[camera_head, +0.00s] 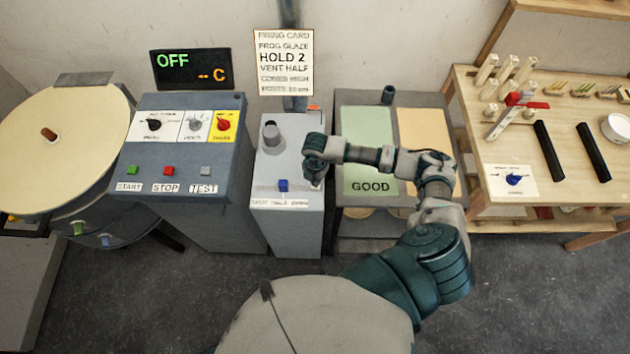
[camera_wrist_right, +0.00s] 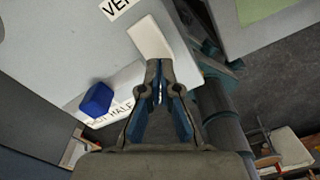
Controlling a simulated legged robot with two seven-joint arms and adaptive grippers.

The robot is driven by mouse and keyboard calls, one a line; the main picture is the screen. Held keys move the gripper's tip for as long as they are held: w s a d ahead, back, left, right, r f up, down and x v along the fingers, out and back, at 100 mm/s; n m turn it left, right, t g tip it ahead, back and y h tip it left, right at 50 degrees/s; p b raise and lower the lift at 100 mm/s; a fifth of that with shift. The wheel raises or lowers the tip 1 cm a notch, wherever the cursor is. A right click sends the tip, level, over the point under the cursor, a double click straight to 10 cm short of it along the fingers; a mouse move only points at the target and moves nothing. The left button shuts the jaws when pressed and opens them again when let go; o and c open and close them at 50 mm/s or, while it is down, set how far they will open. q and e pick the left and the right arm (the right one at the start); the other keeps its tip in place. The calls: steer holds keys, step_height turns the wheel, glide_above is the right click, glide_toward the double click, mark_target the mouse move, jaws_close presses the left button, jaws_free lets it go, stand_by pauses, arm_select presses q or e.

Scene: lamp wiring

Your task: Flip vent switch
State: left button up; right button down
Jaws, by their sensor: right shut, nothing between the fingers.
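The vent box (camera_head: 300,222) is a grey cabinet below the firing card. A blue switch knob (camera_head: 283,185) sits on its top near the front, above a small printed strip. In the right wrist view the blue knob (camera_wrist_right: 97,99) lies left of my fingers, next to a label partly reading "HALF". My right gripper (camera_head: 316,180) is over the right side of the box top, right of the knob and apart from it. In the wrist view my right gripper (camera_wrist_right: 158,82) is shut and empty, its tips by a pale rectangular piece (camera_wrist_right: 150,38). Contact there is unclear. My left gripper is not in view.
A control panel (camera_head: 180,140) with START, STOP and TEST buttons stands left of the box. A green GOOD mat (camera_head: 368,150) lies to the right, under my right arm. The firing card (camera_head: 285,62) hangs behind. A wooden bench (camera_head: 560,190) stands at far right.

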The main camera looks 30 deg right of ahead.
steer(key=shift+f+b, duration=0.85)
steer(key=shift+f, duration=0.35)
stand_by(0.8)
steer(key=shift+r, duration=0.15)
step_height(320, 180, up, 7)
steer(key=p, duration=0.5)
steer(key=shift+p, duration=0.4)
